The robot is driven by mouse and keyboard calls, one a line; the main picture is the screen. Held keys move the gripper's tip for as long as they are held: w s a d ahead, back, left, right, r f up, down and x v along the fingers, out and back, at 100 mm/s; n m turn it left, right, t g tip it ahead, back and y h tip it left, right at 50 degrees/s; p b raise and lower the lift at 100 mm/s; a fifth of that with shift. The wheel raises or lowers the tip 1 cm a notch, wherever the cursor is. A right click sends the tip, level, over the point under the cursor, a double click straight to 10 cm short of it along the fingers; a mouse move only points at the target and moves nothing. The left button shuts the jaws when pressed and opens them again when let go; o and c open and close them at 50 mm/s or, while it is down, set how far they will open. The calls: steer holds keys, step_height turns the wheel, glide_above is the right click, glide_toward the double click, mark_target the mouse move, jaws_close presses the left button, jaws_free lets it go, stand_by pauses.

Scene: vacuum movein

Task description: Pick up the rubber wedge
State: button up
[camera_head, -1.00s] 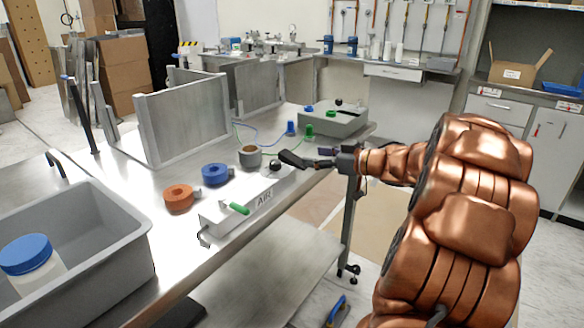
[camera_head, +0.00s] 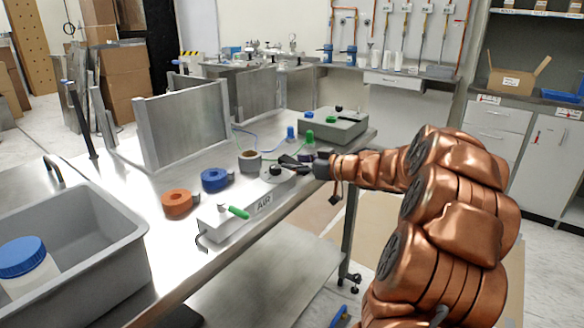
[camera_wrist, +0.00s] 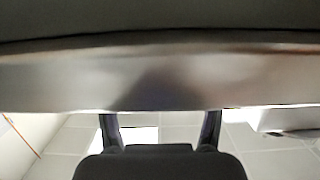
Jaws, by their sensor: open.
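I cannot make out a rubber wedge with certainty in either view. My gripper (camera_head: 290,163) is at the bench's front edge, beside the right end of the white AIR box (camera_head: 262,204) and near the grey round pot (camera_head: 250,161). Its dark fingers are small and partly overlap the things there in the head view. In the wrist view the two fingers (camera_wrist: 161,130) stand wide apart with nothing seen between them. A metal edge fills the upper part of that view, close to the camera, and hides what lies beyond.
The metal bench (camera_head: 150,235) carries an orange roll (camera_head: 177,204), a blue roll (camera_head: 215,179) and a grey instrument box (camera_head: 335,127). A grey bin (camera_head: 110,265) with a blue-lidded jar (camera_head: 22,258) is at the front left. Upright metal panels (camera_head: 188,122) stand behind. Floor is open right of the bench.

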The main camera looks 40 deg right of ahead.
steer(key=shift+w+a+f, duration=0.1)
steer(key=shift+w, duration=0.25)
steer(key=shift+c, duration=0.2)
steer(key=c, duration=1.2)
